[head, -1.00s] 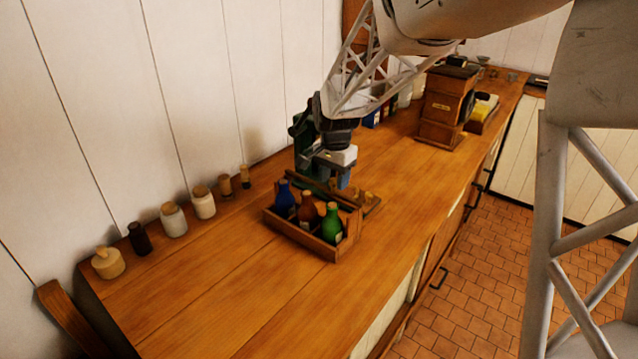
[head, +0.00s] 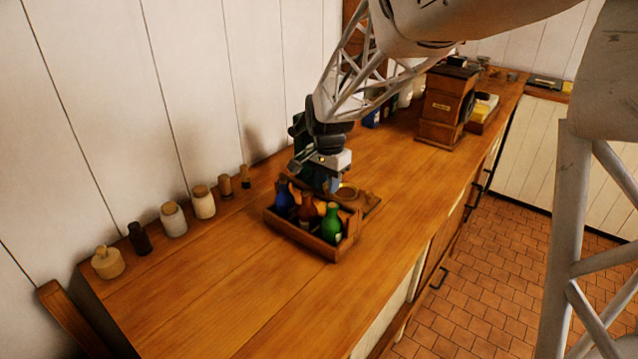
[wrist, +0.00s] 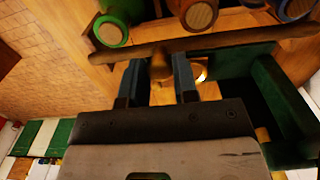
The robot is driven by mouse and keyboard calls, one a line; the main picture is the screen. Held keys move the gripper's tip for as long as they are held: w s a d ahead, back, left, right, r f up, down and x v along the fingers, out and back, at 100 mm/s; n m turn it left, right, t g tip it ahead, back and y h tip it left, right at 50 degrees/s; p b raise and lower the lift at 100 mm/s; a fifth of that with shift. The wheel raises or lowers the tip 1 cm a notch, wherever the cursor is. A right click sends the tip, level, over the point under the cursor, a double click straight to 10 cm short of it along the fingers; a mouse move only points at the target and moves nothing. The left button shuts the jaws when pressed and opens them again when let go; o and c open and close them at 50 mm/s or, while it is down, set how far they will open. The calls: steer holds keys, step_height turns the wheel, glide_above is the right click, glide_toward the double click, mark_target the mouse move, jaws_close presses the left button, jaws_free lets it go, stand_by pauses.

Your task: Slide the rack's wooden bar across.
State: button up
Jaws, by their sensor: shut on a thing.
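The small wooden bottle rack (head: 295,236) stands on the counter and holds a blue bottle (head: 284,200), a red-brown bottle (head: 306,212) and a green bottle (head: 331,224). In the wrist view the wooden bar (wrist: 235,40) runs across the picture beside the corked bottle tops. My gripper (head: 334,187) is over the back side of the rack. In the wrist view my gripper (wrist: 157,62) has its fingers on both sides of a small wooden knob (wrist: 160,67) at the bar and is shut on it. The bar is mostly hidden in the head view.
A round brass-coloured dish (head: 347,192) on a wooden base is just behind the rack. Several jars, including a white one (head: 173,219), line the wall at left. A wooden grinder-like box (head: 445,105) stands farther back. The front counter is clear.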

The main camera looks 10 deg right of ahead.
steer(key=shift+s+a, duration=0.5)
steer(key=o, duration=0.9)
steer(key=shift+r, duration=0.1)
step_height(320, 180, up, 7)
steer(key=shift+f, duration=0.1)
stand_by(0.5)
